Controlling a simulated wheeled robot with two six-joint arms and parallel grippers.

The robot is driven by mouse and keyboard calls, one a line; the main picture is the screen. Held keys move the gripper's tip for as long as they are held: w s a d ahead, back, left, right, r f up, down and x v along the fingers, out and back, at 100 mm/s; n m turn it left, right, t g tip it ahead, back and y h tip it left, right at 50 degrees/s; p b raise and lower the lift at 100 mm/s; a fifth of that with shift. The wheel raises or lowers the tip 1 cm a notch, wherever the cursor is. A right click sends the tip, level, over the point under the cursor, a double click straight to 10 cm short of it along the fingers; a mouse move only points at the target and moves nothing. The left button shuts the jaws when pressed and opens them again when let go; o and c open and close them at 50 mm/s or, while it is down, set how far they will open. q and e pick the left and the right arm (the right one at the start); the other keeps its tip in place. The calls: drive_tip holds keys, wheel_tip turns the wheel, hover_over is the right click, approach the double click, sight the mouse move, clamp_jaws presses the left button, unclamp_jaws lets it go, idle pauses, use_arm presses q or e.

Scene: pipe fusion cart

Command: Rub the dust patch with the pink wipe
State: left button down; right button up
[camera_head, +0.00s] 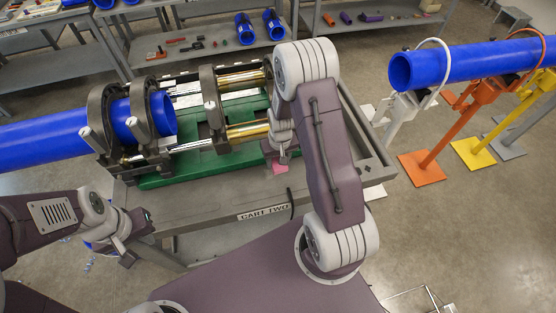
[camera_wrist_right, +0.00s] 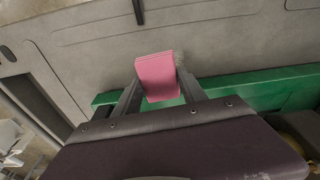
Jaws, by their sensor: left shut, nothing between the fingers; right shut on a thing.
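The pink wipe (camera_head: 280,168) shows as a small patch under my right gripper (camera_head: 279,161) in the head view, above the front of the cart. In the right wrist view the folded pink wipe (camera_wrist_right: 157,78) is pinched between the two fingers of my right gripper (camera_wrist_right: 160,86). A grey cart surface lies beyond it; I cannot tell whether the wipe touches it. My left gripper (camera_head: 147,219) is shut and empty, off the cart's front left corner.
The cart (camera_head: 215,214) carries a green base (camera_head: 165,180) and a clamp machine holding a blue pipe (camera_head: 40,140). Another blue pipe (camera_head: 470,60) rests on coloured stands at right. A shelf (camera_head: 225,57) with parts stands behind.

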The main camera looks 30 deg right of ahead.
wheel_tip(320, 180, up, 3)
drive_tip(key=p, duration=0.2)
drive_tip(key=shift+p, duration=0.4)
drive_tip(key=shift+w+f, duration=0.1)
